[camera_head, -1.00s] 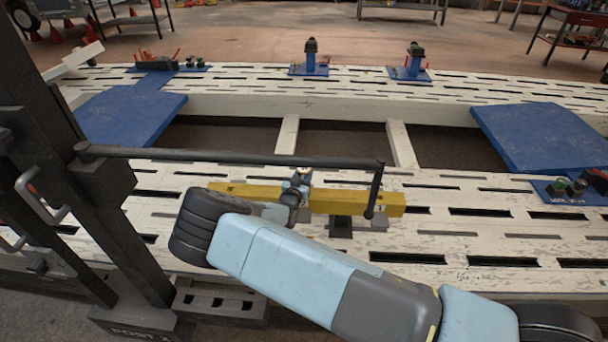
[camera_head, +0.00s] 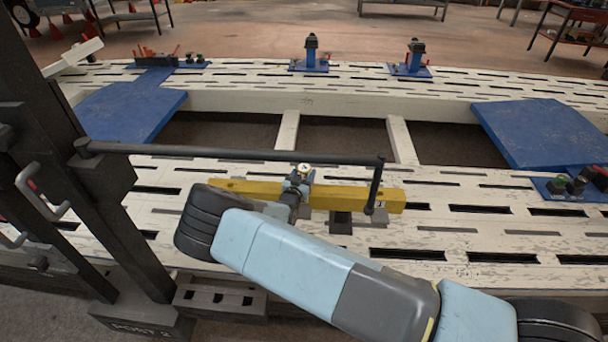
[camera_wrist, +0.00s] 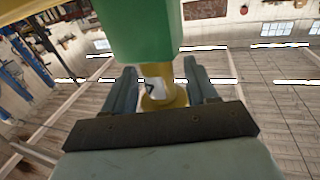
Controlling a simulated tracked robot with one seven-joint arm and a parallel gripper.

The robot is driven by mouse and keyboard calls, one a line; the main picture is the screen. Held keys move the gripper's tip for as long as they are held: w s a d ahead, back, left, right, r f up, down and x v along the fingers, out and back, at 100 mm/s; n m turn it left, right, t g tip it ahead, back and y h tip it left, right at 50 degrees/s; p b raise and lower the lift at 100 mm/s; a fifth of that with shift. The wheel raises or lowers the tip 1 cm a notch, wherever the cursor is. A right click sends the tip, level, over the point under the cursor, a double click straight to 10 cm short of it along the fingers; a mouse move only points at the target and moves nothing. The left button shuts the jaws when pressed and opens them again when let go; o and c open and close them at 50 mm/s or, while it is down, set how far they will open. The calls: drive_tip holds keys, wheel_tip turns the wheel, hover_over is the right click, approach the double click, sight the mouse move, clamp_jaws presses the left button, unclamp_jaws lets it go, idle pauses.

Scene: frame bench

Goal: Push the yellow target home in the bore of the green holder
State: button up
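In the wrist view the green holder (camera_wrist: 150,30) fills the top middle. The yellow target (camera_wrist: 163,95), with a white and dark marking on its side, stands out of the holder's near end. How deep it sits in the bore is hidden. My gripper (camera_wrist: 162,75) has one finger on each side of the target, with a gap at the left finger; the right finger looks very close. In the head view my gripper (camera_head: 298,185) is at the yellow beam (camera_head: 340,196). I cannot make out the green holder there.
A black bar (camera_head: 230,153) reaches from the dark post (camera_head: 60,180) across, just behind and over the beam, and bends down at its right end. The slotted white bench (camera_head: 470,225) is mostly clear to the right. Blue plates (camera_head: 545,135) and fixtures stand farther back.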

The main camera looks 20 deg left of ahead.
drive_tip(key=shift+o, duration=0.5)
drive_tip(key=shift+s, duration=0.1)
drive_tip(key=s, duration=1.3)
drive_tip(key=shift+s+a, duration=0.3)
drive_tip(key=shift+s, duration=0.05)
